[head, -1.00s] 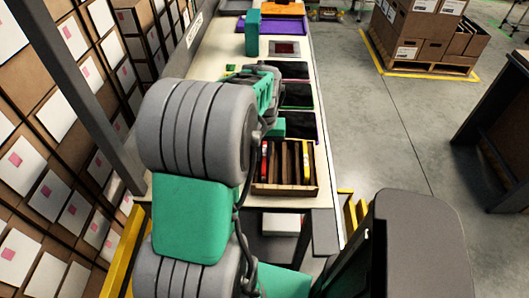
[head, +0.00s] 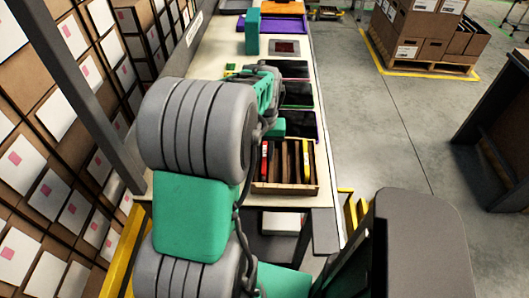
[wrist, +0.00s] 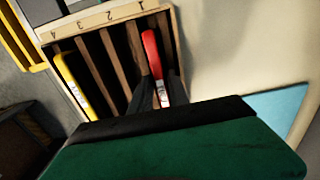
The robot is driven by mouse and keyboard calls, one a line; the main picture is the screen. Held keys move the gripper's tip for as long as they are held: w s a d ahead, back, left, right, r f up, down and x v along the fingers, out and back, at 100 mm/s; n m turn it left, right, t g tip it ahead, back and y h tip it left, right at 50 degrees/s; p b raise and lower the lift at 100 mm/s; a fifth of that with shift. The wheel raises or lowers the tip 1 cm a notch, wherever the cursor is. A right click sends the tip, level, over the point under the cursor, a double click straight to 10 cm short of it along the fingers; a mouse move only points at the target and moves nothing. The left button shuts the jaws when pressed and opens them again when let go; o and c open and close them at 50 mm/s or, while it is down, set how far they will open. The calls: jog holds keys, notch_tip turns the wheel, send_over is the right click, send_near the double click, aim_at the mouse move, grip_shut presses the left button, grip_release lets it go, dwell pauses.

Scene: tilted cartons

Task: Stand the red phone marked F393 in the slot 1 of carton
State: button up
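The carton (wrist: 84,33) is an open wooden box with thin dividers and slots numbered 1 to 4 on its rim. It also shows in the head view (head: 286,189). A red phone (wrist: 151,52) with a white label stands in the end slot, by number 1. It shows as a thin red strip in the head view (head: 264,160). The label is too small to read. My gripper (wrist: 160,88) has its two dark fingers close on either side of the phone and appears shut on it. Part of the phone is hidden between the fingers.
A yellow phone (wrist: 70,82) stands in the opposite end slot, by number 4; the middle slots look empty. Dark trays (head: 298,94) lie beyond the carton on the bench. A teal upright block (head: 252,33) and purple tray (head: 286,24) stand farther back.

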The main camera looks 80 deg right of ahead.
jog(key=o, duration=0.3)
jog(key=shift+o, duration=0.2)
notch_tip(320, 180, up, 8)
jog(key=shift+f, duration=0.1)
notch_tip(320, 180, up, 7)
jog(key=p, duration=0.5)
dwell(0.4)
